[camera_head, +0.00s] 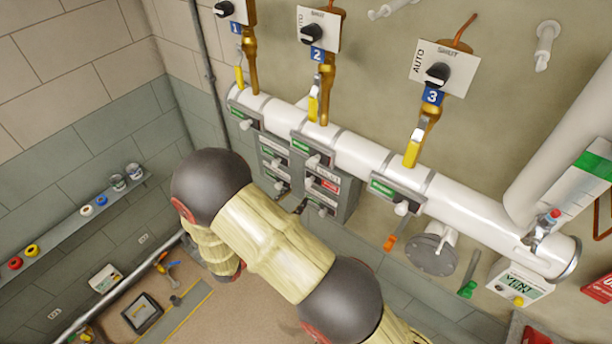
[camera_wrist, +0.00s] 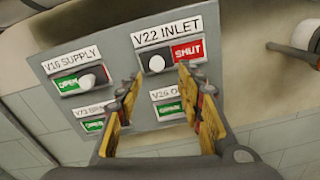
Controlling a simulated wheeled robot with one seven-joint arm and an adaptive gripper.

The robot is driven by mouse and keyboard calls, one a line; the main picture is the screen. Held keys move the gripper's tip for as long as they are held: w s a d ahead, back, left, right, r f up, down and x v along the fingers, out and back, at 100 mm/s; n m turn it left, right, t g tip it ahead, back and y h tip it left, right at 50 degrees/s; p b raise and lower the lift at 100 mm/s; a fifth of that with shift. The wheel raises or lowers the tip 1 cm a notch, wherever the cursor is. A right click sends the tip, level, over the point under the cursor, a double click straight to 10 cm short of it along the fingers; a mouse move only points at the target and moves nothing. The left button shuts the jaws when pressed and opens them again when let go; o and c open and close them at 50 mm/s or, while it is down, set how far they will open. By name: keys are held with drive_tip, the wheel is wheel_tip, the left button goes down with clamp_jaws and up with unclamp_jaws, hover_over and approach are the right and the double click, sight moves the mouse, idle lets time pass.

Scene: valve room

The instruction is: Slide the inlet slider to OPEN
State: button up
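The inlet slider is the row labelled V22 INLET (camera_wrist: 167,31) at the upper right of a grey panel (camera_wrist: 60,62) in the wrist view. Its white knob (camera_wrist: 157,63) sits at the left of the slot, and a red SHUT field (camera_wrist: 188,51) shows to its right. My gripper (camera_wrist: 161,74) is open, with its yellow-sided fingers pointing at this row. The knob appears between the two fingertips; I cannot tell whether either touches it. In the head view the panel (camera_head: 345,192) shows behind my arm, with the red field (camera_head: 331,186) visible; my gripper is not clearly visible there.
V16 SUPPLY (camera_wrist: 70,60) shows green OPEN to the left. Two more sliders with green fields, V73 (camera_wrist: 93,126) and V26 (camera_wrist: 168,107), lie below, partly behind my fingers. A white pipe (camera_head: 350,152) runs above the panel, with yellow-handled valves (camera_head: 413,148).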

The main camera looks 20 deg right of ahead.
sight(308, 185)
drive_tip(key=p+x, duration=0.2)
drive_tip(key=x, duration=0.5)
drive_tip(key=shift+w+d+f, duration=0.1)
drive_tip(key=shift+w, duration=0.3)
drive_tip(key=shift+c, duration=1.3)
clamp_jaws()
